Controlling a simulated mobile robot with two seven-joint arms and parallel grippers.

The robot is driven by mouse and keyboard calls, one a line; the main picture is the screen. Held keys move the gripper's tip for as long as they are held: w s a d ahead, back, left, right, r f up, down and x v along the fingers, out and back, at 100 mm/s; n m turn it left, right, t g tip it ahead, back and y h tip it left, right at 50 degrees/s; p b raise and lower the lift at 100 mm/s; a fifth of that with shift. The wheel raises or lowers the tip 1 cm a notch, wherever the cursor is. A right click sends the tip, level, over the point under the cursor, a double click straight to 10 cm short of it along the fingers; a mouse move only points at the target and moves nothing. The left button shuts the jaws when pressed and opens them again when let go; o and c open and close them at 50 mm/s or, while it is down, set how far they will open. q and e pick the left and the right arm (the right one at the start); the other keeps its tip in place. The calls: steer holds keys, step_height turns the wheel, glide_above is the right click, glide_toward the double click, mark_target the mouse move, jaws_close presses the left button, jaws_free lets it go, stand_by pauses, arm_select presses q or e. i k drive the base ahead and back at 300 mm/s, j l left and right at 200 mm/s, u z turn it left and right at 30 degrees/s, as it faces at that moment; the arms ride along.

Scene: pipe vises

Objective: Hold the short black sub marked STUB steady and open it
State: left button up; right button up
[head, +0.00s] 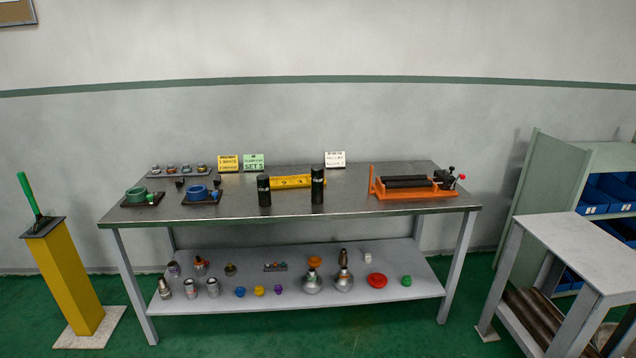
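Two upright black cylinders stand near the front middle of the metal table (345,208). The shorter black one (264,193) is on the left and the taller black one (318,188) is on the right, with a gap between them. Each has pale lettering near its top, too small to read, so I cannot tell for sure which is marked STUB. An orange vise (412,193) sits at the table's right end, with a long black bar lying along it. Neither of my grippers shows in the head view.
A yellow block (290,182) lies behind the black cylinders. A green ring (136,193) and a blue ring (196,193) sit on dark trays at the left. Small signs stand at the back. A yellow post (68,285) stands left, a grey bench (580,240) right.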

mark_target(264, 193)
steer(key=i+j, duration=0.1)
steer(key=i, duration=2.4)
